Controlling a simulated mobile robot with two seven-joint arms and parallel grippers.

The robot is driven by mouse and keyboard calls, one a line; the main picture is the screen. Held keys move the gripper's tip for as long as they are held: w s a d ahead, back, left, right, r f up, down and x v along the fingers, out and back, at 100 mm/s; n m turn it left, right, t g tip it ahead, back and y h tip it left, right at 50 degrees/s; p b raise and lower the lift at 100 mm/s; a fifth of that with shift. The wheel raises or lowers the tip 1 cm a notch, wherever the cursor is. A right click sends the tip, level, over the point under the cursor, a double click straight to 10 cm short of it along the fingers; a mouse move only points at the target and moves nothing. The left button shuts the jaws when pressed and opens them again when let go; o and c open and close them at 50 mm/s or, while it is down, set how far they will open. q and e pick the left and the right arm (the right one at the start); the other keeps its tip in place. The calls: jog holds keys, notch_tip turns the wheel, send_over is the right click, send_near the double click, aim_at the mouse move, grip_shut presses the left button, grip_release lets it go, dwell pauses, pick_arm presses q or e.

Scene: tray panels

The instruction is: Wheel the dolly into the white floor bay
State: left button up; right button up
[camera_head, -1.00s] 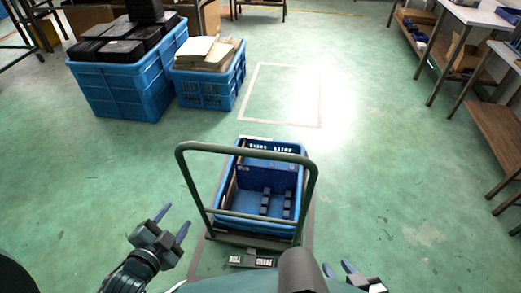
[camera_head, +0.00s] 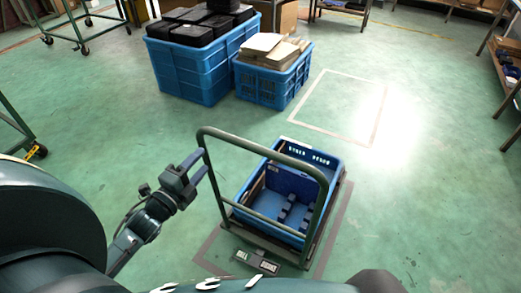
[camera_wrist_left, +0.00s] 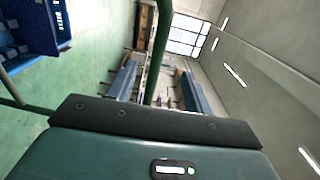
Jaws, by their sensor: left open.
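The dolly stands on the green floor, with a dark green push handle (camera_head: 262,141) and a blue crate (camera_head: 285,190) on its deck. The crate holds a few dark blocks. The white floor bay (camera_head: 335,105) is a white outline beyond the dolly, up and to the right, and it is empty. My left gripper (camera_head: 202,164) is open beside the left upright of the handle, near its top corner. In the left wrist view, a handle bar (camera_wrist_left: 160,50) shows just past the gripper body. I cannot tell whether they touch. My right gripper is not in view.
A large blue crate (camera_head: 190,75) of black boxes and a smaller blue crate (camera_head: 262,85) with papers stand left of the bay. A grey outline (camera_head: 335,225) surrounds the dolly. Workbenches stand at the right edge. The floor between dolly and bay is clear.

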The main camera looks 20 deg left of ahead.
aim_at(222, 139)
pick_arm(q)
jog(key=w+b, duration=0.1)
jog(key=w, duration=0.3)
jog(key=w+b, duration=0.1)
jog(key=w, duration=0.3)
jog(key=w+d+b, duration=0.1)
jog(key=w, duration=0.3)
jog(key=shift+c, duration=0.3)
grip_shut()
